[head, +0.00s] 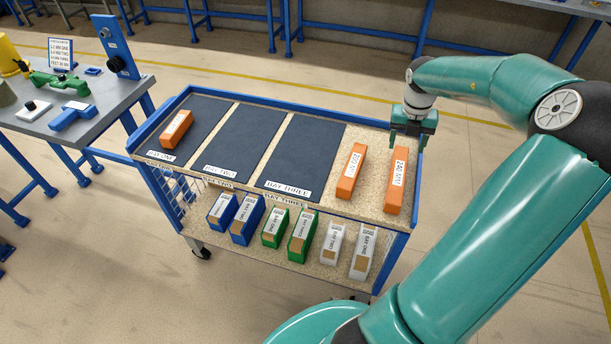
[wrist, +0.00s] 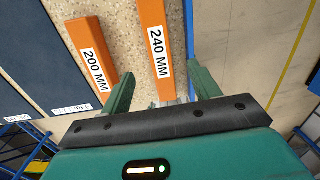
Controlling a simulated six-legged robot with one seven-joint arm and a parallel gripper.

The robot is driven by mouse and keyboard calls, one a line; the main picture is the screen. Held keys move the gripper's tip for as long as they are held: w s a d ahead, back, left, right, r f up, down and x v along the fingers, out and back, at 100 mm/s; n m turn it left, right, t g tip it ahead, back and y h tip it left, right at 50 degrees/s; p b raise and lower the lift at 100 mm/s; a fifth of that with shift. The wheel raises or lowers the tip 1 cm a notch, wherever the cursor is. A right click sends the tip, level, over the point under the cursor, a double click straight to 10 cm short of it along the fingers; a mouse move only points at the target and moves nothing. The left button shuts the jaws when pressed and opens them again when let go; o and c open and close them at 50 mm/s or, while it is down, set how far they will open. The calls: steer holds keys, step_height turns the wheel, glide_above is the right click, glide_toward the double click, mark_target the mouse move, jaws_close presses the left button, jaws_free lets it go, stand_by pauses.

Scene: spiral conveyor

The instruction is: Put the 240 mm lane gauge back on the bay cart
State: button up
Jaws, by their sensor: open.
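The 240 mm lane gauge (head: 395,185) is an orange bar with a white "240 MM" label. It lies on the bare speckled strip at the right end of the bay cart's (head: 338,206) top. My gripper (head: 408,142) is open and empty at the cart's back right, by the gauge's far end. In the wrist view, the 240 mm gauge (wrist: 157,40) extends between the spread fingers of my gripper (wrist: 162,88). I cannot tell how high the fingers are above it. Its end behind the gripper body is hidden.
The orange 200 mm gauge (head: 351,172) lies just left of it. Another orange gauge (head: 176,129) lies in bay one; dark bays two and three are empty. Blue, green and white boxes (head: 273,226) fill the lower shelf. A grey workbench (head: 98,100) stands left.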

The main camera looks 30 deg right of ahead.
steer(key=w+a+r+n+t+h, duration=0.5)
steer(key=w+r+n+h, duration=0.3)
steer(key=w+r+n, duration=0.4)
steer(key=w+a+r+n+t+y, duration=0.2)
steer(key=w+a+r+n+t, duration=0.15)
steer(key=a+n, duration=0.4)
steer(key=w+a+r+n+t+y, duration=0.1)
steer(key=w+a+r+n+t, duration=0.25)
steer(key=a, duration=0.65)
steer(key=s+a+r+n+g+y, duration=0.1)
steer(key=s+a+n+y, duration=0.25)
steer(key=a+n, duration=0.35)
steer(key=s+a+n+y, duration=0.2)
steer(key=s+a+n, duration=0.3)
steer(key=a, duration=0.4)
steer(key=s+a+f+n+g, duration=0.1)
steer(key=s+f+n+g, duration=0.1)
steer(key=s+n, duration=0.3)
steer(key=s+a+f+n+g, duration=0.2)
steer(key=s+n, duration=0.3)
steer(key=s, duration=0.8)
steer(key=shift+s+a+f+g, duration=0.15)
steer(key=shift+s+f+g, duration=0.3)
steer(key=shift+g, duration=0.25)
